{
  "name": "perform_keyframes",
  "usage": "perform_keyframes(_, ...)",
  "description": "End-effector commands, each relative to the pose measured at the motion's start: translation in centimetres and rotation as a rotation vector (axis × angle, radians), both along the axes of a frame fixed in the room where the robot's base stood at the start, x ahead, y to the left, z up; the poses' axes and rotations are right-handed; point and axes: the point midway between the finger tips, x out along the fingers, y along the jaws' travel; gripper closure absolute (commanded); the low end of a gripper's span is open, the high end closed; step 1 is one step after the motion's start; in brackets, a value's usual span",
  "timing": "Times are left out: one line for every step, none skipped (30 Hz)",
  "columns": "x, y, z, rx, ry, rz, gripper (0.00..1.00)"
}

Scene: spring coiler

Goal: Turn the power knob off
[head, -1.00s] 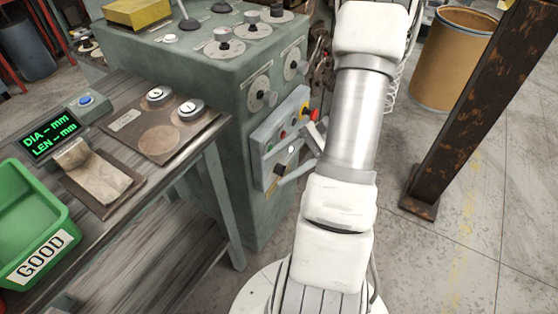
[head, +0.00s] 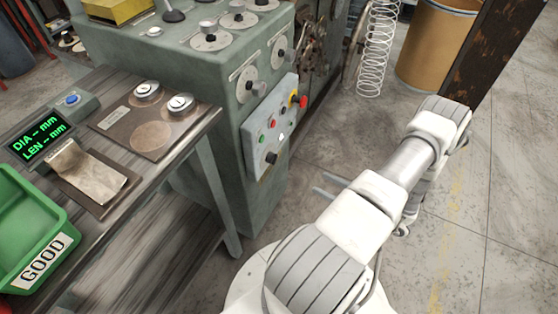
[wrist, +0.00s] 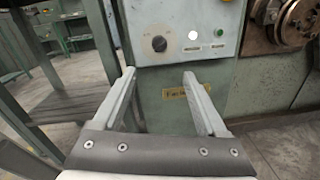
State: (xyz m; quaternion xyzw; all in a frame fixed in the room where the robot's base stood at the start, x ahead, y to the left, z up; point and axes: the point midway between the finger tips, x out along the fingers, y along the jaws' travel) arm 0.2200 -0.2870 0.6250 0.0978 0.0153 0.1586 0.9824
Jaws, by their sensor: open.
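The power knob (head: 271,158) is a black knob low on the light grey control panel (head: 262,138) of the green machine. In the wrist view the knob (wrist: 159,44) sits on a round dial plate, ahead of and above my gripper (wrist: 158,82). Its white mark appears to point up, though it is small. My gripper is open and empty, apart from the panel. In the head view the fingers (head: 327,190) show right of and below the panel, partly hidden behind my arm.
Above the knob are a green and a red button and a red-and-yellow stop button (head: 299,102). A bench (head: 150,190) stands left of the machine. A wire coil (head: 378,45) hangs behind. The floor to the right is clear up to a rusty post (head: 508,50).

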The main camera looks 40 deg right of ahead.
Motion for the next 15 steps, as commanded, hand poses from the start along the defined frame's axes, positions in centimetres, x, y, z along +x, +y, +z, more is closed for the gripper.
perform_keyframes(0.7,0.3,0.0,0.000,-0.001,0.004,0.25)
perform_keyframes(1.2,0.5,0.0,0.000,-0.001,0.006,0.25)
perform_keyframes(1.9,0.7,0.0,0.001,-0.002,0.007,0.25)
perform_keyframes(2.5,0.9,0.0,0.001,-0.002,0.007,0.25)
perform_keyframes(3.1,1.2,0.0,0.000,-0.001,0.008,0.25)
perform_keyframes(3.9,1.4,0.0,-0.001,-0.001,0.007,0.25)
perform_keyframes(4.6,1.6,0.0,-0.001,-0.001,0.009,0.25)
perform_keyframes(5.2,1.9,0.0,0.000,-0.002,0.009,0.25)
perform_keyframes(6.0,2.1,0.0,-0.001,-0.002,0.009,0.25)
perform_keyframes(6.7,2.4,0.0,-0.002,-0.001,0.009,0.25)
perform_keyframes(7.3,2.6,0.0,-0.002,-0.001,0.009,0.25)
perform_keyframes(8.1,2.9,0.0,-0.003,-0.002,0.010,0.25)
perform_keyframes(8.8,3.1,0.0,-0.003,-0.002,0.009,0.25)
perform_keyframes(9.4,3.3,0.0,-0.003,-0.002,0.009,0.25)
perform_keyframes(10.2,3.6,0.0,-0.003,-0.002,0.010,0.25)
